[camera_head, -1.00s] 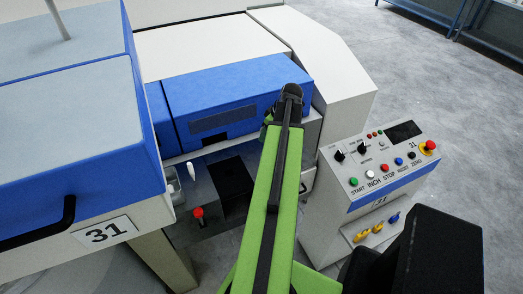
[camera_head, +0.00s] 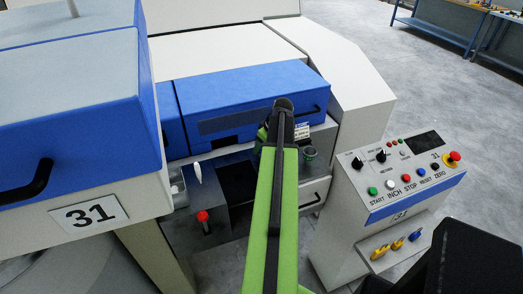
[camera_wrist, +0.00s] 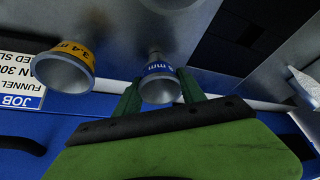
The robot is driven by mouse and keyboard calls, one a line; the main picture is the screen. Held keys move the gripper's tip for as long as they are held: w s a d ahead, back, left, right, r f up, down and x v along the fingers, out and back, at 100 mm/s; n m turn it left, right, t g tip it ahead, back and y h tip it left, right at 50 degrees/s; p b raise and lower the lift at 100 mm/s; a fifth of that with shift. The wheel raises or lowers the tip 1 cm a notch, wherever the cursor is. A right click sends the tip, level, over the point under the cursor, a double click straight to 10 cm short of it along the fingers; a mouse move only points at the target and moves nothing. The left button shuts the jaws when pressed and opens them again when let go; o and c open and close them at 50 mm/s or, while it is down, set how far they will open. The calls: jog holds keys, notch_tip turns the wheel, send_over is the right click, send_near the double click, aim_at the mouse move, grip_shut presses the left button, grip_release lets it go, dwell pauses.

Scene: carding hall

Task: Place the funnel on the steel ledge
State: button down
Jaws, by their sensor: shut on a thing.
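My gripper (camera_wrist: 158,90) is shut on a metal funnel with a blue band (camera_wrist: 158,69), held between its two green fingers in the wrist view. The funnel's wide mouth faces the camera, and its narrow end points toward a grey steel surface (camera_wrist: 205,28). I cannot tell whether it touches that surface. A second metal funnel, with a yellow band marked 3.4 mm (camera_wrist: 66,70), is left of the held one, apart from it. In the head view my arm hides the held funnel. A small round cup-like thing (camera_head: 309,152) shows on the steel ledge (camera_head: 323,137) right of my arm.
A white job card (camera_wrist: 20,85) is beside the yellow-banded funnel. A blue cover (camera_head: 240,95) stands behind the ledge. A red knob (camera_head: 203,216) and a white lever (camera_head: 197,173) rise left of my arm. The control panel (camera_head: 400,180) stands at the right.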

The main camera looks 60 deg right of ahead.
jog(key=c, duration=0.7)
grip_release()
jog(key=p+v, duration=1.1)
jog(key=v, duration=0.1)
jog(key=shift+r, duration=0.15)
